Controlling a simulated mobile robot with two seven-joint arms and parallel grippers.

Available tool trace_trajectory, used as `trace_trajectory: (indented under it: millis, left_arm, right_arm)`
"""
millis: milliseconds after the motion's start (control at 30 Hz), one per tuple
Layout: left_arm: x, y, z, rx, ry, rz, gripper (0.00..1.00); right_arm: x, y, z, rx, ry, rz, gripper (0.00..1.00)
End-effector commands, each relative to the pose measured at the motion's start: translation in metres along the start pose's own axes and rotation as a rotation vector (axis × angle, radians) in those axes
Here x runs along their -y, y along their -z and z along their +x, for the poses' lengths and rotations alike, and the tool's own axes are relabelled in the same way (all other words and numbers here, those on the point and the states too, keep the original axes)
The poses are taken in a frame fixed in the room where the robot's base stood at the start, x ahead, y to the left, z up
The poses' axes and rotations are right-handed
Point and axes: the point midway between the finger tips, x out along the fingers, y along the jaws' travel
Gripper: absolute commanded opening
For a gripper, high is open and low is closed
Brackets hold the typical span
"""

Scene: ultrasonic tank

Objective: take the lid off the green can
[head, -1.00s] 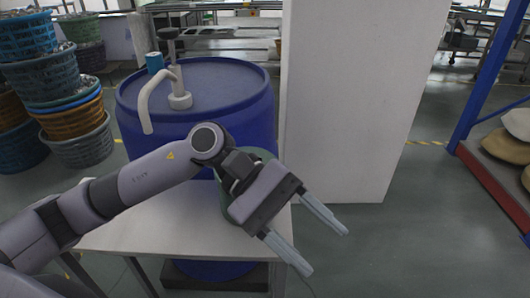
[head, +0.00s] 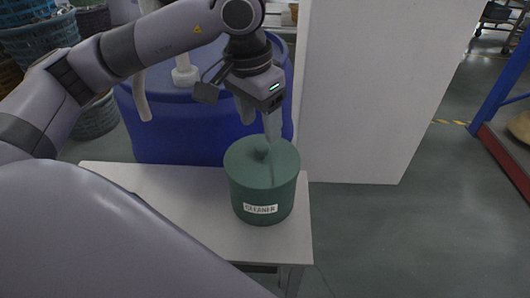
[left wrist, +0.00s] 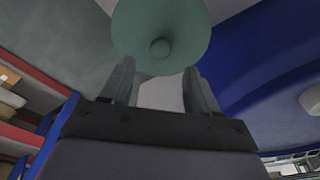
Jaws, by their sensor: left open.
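The green can (head: 262,193) stands upright on a small white table and carries a label reading "CLEANER". Its round green lid (head: 240,157) is on top, with a small knob (head: 261,150) in the middle. My left gripper (head: 260,132) is above the lid, pointing down, close to the knob. In the left wrist view, the lid (left wrist: 160,22) and its knob (left wrist: 159,47) show just beyond the fingertips, and the left gripper (left wrist: 161,75) is open with nothing between its fingers. I cannot tell whether a finger touches the lid. My right gripper is not in view.
The white table (head: 170,205) has bare room left of the can. A large blue drum (head: 165,125) with a pump stands behind it. A tall white panel (head: 360,90) is behind right. Stacked baskets (head: 40,45) stand at far left, and a blue rack post (head: 515,75) at right.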

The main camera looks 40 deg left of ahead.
Motion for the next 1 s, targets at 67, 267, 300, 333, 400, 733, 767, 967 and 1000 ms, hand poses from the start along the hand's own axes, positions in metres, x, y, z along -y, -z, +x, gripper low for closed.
trace_trajectory:
  millis: [67,267,300,333,400,733,767,967,1000]
  left_arm:
    - [0.0,-0.002,0.009,0.002,0.0,-0.001,0.6]
    - [0.0,-0.006,0.039,0.003,-0.003,-0.002,0.6]
    - [0.0,-0.006,0.044,0.003,-0.003,-0.003,0.6]
    - [0.0,-0.006,0.048,0.003,-0.004,-0.003,0.6]
    - [0.0,-0.006,0.053,0.002,-0.003,-0.003,0.6]
    - [0.0,-0.005,0.055,-0.001,-0.004,-0.003,0.37]
    - [0.0,-0.005,0.055,-0.001,-0.004,-0.003,0.27]
    - [0.0,-0.005,0.055,-0.001,-0.004,-0.003,0.0]
    - [0.0,-0.005,0.055,-0.001,-0.004,-0.003,0.0]
  right_arm:
    - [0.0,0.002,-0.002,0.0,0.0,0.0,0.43]
    - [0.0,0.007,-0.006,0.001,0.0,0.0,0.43]
    - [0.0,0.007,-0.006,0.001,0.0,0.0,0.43]
    - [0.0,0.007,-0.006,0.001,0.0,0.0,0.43]
    - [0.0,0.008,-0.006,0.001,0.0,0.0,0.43]
    - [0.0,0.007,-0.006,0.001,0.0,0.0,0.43]
    - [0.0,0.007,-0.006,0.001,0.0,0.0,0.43]
    - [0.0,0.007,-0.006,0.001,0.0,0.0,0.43]
    - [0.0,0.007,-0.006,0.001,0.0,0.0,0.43]
